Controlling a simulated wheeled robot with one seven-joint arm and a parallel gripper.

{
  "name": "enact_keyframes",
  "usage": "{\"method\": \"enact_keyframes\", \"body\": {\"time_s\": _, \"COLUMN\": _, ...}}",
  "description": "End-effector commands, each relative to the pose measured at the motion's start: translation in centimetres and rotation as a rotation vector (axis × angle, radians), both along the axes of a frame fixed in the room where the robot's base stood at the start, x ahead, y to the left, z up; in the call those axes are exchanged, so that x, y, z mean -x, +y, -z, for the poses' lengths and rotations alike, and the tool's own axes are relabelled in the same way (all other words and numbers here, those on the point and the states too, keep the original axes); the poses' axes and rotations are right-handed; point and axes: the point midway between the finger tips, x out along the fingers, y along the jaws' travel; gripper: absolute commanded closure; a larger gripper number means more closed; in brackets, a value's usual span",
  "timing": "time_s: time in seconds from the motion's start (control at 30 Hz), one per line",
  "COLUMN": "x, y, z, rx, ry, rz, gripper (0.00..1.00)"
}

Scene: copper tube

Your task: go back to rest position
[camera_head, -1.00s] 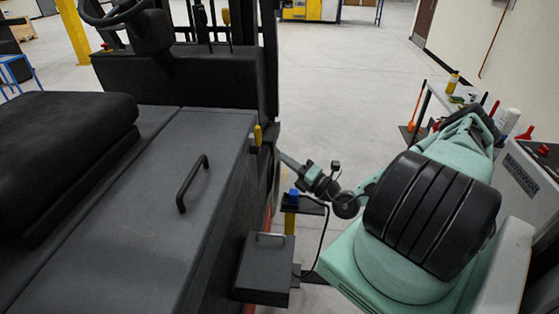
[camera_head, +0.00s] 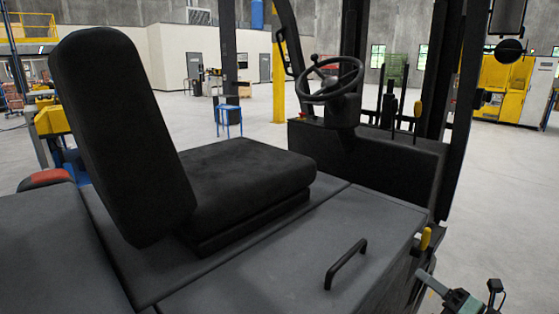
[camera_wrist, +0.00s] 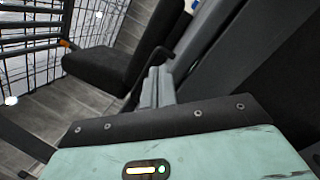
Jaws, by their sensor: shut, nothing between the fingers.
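My gripper (camera_head: 427,280) shows only in part at the lower right of the head view, beside the grey body panel of a forklift (camera_head: 300,245). Most of my arm is out of that view. In the wrist view, my gripper's grey fingers (camera_wrist: 157,84) are together with nothing between them, above the teal wrist housing. The fingers point towards dark seat-like surfaces (camera_wrist: 115,55) and grey panels. I cannot tell whether the fingertips touch anything. No copper tube shows.
The forklift's black seat (camera_head: 235,175), steering wheel (camera_head: 333,82) and black handle (camera_head: 346,263) fill the near area. A yellow lever (camera_head: 425,238) stands close to my gripper. Behind are a blue stool (camera_head: 229,120), a yellow post (camera_head: 279,85) and open grey floor.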

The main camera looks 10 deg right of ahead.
Motion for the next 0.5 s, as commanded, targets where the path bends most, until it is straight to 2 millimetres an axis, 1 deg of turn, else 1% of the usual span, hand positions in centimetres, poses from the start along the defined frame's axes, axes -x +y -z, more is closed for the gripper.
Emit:
{"method": "enact_keyframes", "body": {"time_s": 0.03, "x": 0.3, "y": 3.1, "z": -0.2, "rx": 0.103, "ry": -0.035, "rz": -0.133, "gripper": 1.00}}
{"method": "enact_keyframes", "body": {"time_s": 0.07, "x": 0.7, "y": 4.7, "z": -0.5, "rx": 0.160, "ry": -0.061, "rz": -0.205, "gripper": 1.00}}
{"method": "enact_keyframes", "body": {"time_s": 0.1, "x": 1.3, "y": 6.8, "z": -0.8, "rx": 0.236, "ry": -0.098, "rz": -0.306, "gripper": 1.00}}
{"method": "enact_keyframes", "body": {"time_s": 0.13, "x": 1.9, "y": 8.3, "z": -1.0, "rx": 0.292, "ry": -0.130, "rz": -0.379, "gripper": 1.00}}
{"method": "enact_keyframes", "body": {"time_s": 0.2, "x": 3.6, "y": 11.6, "z": -1.2, "rx": 0.420, "ry": -0.208, "rz": -0.553, "gripper": 1.00}}
{"method": "enact_keyframes", "body": {"time_s": 0.27, "x": 5.2, "y": 14.0, "z": -1.3, "rx": 0.525, "ry": -0.287, "rz": -0.699, "gripper": 1.00}}
{"method": "enact_keyframes", "body": {"time_s": 0.3, "x": 6.3, "y": 15.5, "z": -1.4, "rx": 0.592, "ry": -0.344, "rz": -0.794, "gripper": 1.00}}
{"method": "enact_keyframes", "body": {"time_s": 0.33, "x": 7.2, "y": 16.5, "z": -1.3, "rx": 0.643, "ry": -0.389, "rz": -0.866, "gripper": 1.00}}
{"method": "enact_keyframes", "body": {"time_s": 0.4, "x": 9.3, "y": 18.4, "z": -1.3, "rx": 0.755, "ry": -0.504, "rz": -1.029, "gripper": 1.00}}
{"method": "enact_keyframes", "body": {"time_s": 0.5, "x": 12.2, "y": 20.4, "z": -1.1, "rx": 0.905, "ry": -0.691, "rz": -1.252, "gripper": 1.00}}
